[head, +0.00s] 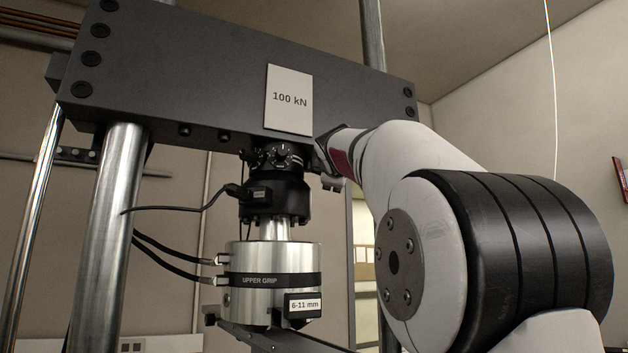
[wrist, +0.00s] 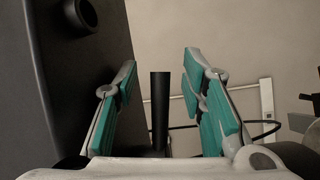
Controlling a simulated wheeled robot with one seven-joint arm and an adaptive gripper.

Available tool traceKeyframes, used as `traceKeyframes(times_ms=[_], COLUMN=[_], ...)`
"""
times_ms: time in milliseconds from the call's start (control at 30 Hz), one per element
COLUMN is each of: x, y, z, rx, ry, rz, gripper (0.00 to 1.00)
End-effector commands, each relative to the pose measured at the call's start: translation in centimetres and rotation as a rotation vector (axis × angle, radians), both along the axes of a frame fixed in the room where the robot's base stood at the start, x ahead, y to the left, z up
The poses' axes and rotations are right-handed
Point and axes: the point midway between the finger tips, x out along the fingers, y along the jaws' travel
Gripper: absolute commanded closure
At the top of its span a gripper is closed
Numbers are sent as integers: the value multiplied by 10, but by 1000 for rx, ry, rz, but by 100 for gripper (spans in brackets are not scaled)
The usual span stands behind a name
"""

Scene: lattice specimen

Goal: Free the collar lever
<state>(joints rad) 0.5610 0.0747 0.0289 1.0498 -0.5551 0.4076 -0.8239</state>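My gripper (wrist: 160,68) is open in the wrist view, its two teal-padded fingers spread apart. A black upright bar (wrist: 160,110), which looks like the collar lever, stands between the fingers with a gap on each side. I cannot tell how deep it is between them. In the head view the black ringed collar (head: 279,158) sits just under the crosshead, above the load cell (head: 275,195). My arm reaches toward the collar's right side and hides most of the gripper and the lever there.
The dark crosshead (head: 200,65) with a "100 kN" plate (head: 289,100) spans above. It also fills the left of the wrist view (wrist: 85,85). The silver upper grip (head: 262,262) hangs below the load cell. Black cables (head: 170,208) run left. A steel column (head: 105,220) stands at left.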

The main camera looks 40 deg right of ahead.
Motion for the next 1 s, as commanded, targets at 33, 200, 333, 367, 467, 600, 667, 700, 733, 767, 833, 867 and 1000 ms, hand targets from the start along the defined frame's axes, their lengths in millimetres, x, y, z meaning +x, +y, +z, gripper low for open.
traceKeyframes(times_ms=[33, 200, 333, 367, 467, 600, 667, 700, 733, 767, 833, 867, 1000], x=[0, 0, 0, 0, 0, 1, 2, 3, 3, 3, 2, 1, -2], y=[0, 0, 0, 0, 0, 1, 1, 2, 2, 2, 3, 3, 4], z=[0, 0, 0, 0, 0, -1, -1, -2, -3, -2, -3, -3, -3], rx=[0, 0, 0, 0, 1, 0, -2, -1, -1, -1, -2, -3, -2], ry=[0, 0, 0, 0, 1, 0, 0, 0, 0, 0, 1, 0, -1], rz=[0, 0, 0, 0, 0, -7, -16, -24, -30, -36, -52, -58, -88], gripper=[63, 72, 100, 100, 100, 100, 100, 100, 100, 100, 100, 100, 100])
